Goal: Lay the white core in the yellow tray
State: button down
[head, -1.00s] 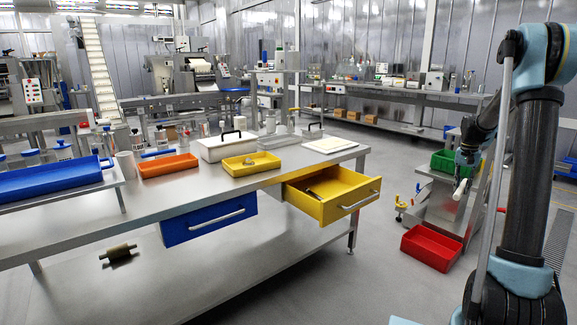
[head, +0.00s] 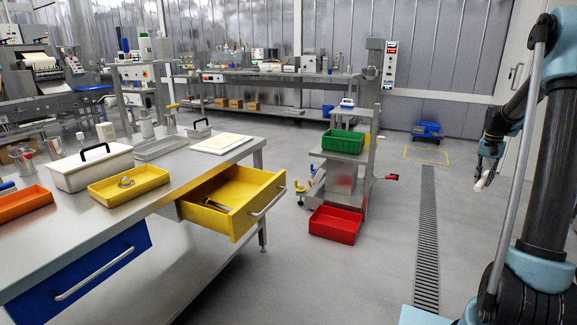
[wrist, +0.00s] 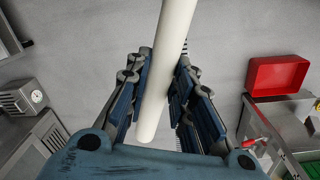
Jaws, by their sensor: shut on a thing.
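The white core (wrist: 163,75) is a long smooth cylinder. My gripper (wrist: 165,95) is shut on it, with the core between the blue-padded fingers. In the head view my gripper (head: 487,170) is at the right, over open floor, and a short piece of the core (head: 483,182) shows below it. The yellow tray (head: 129,189) stands on the steel table at the left, well away from my gripper. A small greyish round item (head: 126,182) lies in it.
A pulled-out yellow drawer (head: 240,205) juts from the table (head: 100,235). An orange tray (head: 22,206) and a white lidded box (head: 92,168) stand near the yellow tray. A red bin (head: 335,224) is on the floor by a cart with a green bin (head: 343,142). The floor at centre right is clear.

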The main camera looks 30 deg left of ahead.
aim_at(137, 189)
jog(key=z, duration=0.35)
jog(key=k, duration=2.7)
jog(key=u, duration=1.7)
jog(key=i, duration=0.75)
jog(key=z, duration=0.05)
